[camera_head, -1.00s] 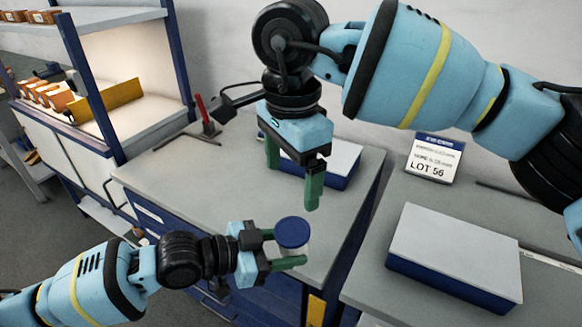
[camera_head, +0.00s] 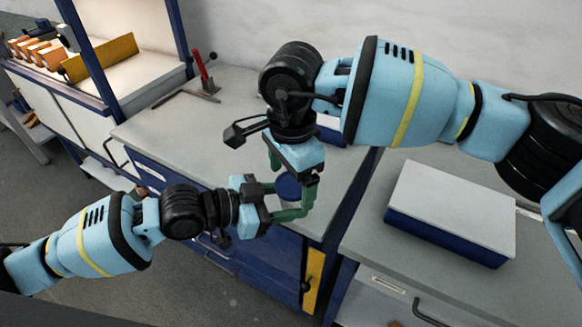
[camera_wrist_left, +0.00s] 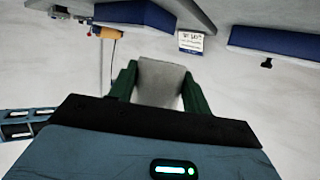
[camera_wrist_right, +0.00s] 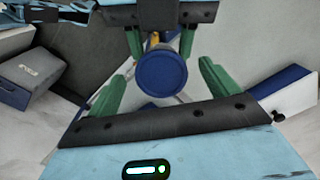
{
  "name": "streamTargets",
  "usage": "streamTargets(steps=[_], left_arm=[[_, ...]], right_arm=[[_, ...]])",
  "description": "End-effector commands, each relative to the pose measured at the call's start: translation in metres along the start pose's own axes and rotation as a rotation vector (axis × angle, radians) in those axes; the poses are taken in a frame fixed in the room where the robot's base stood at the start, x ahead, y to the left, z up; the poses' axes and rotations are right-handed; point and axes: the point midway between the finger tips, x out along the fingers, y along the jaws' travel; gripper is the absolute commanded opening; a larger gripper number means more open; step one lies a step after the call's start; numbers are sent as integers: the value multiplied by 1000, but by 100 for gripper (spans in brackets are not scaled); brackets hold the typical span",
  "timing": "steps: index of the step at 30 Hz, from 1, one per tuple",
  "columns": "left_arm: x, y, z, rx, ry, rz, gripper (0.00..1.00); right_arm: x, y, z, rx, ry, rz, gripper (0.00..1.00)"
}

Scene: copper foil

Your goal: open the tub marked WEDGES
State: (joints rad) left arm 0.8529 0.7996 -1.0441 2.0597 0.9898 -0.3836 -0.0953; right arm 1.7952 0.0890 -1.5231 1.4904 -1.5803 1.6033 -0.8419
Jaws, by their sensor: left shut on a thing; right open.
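A tub with a round blue lid (camera_head: 289,187) is held upright above the front edge of the bench. My left gripper (camera_head: 282,201) is shut on its body from the left. In the left wrist view the pale grey tub body (camera_wrist_left: 160,82) stands between the green fingers. My right gripper (camera_head: 291,177) points down over the tub and is open, one finger on each side of the lid. In the right wrist view the blue lid (camera_wrist_right: 160,73) lies between the spread fingers with a gap on both sides. No WEDGES marking is readable.
A blue box with a pale top (camera_head: 452,212) lies on the right bench. Another blue box (camera_head: 330,132) is partly hidden behind my right gripper. A red-handled tool (camera_head: 203,70) stands at the back of the grey bench (camera_head: 185,125).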

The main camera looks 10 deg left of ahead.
Motion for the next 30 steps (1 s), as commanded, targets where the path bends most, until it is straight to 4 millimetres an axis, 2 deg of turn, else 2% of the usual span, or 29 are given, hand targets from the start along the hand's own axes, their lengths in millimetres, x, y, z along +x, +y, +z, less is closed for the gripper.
streamTargets(steps=[6,18,30], left_arm=[[0,0,0,0,1,0,7],[0,0,0,0,0,0,7],[0,0,0,0,0,-1,7]], right_arm=[[0,0,0,0,0,0,85],[0,0,0,0,0,0,33],[-2,0,0,0,0,1,32]])
